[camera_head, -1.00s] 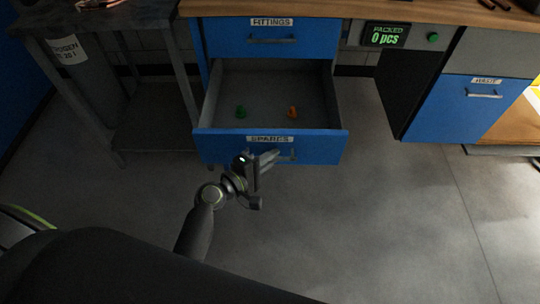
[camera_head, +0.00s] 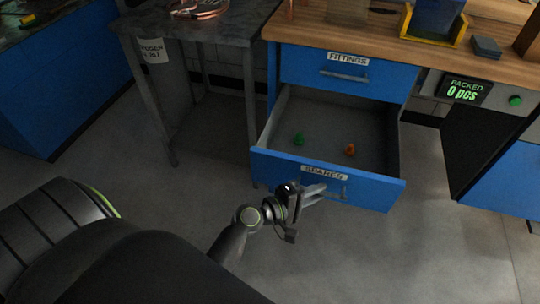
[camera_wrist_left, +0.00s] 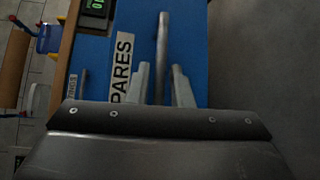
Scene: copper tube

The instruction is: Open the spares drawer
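The blue spares drawer (camera_head: 385,194) is pulled well out in the head view, its grey inside showing. A green piece (camera_head: 299,139) and an orange piece (camera_head: 350,149) lie in it. Its bar handle (camera_head: 343,193) is on the front, below the "SPARES" label (camera_head: 324,173). My left gripper (camera_head: 316,191) is at the handle. In the left wrist view its two fingers (camera_wrist_left: 162,82) stand apart, one on each side of the handle bar (camera_wrist_left: 163,45), with a visible gap to each. The blue drawer front (camera_wrist_left: 193,50) fills the background. My right gripper is not in view.
The shut fittings drawer (camera_head: 300,66) sits above, under the wooden bench top (camera_head: 350,34). A dark side table (camera_head: 190,30) stands left. The packed-count display (camera_head: 465,90) reads 0 pcs. Grey floor (camera_head: 400,265) in front of the drawer is clear.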

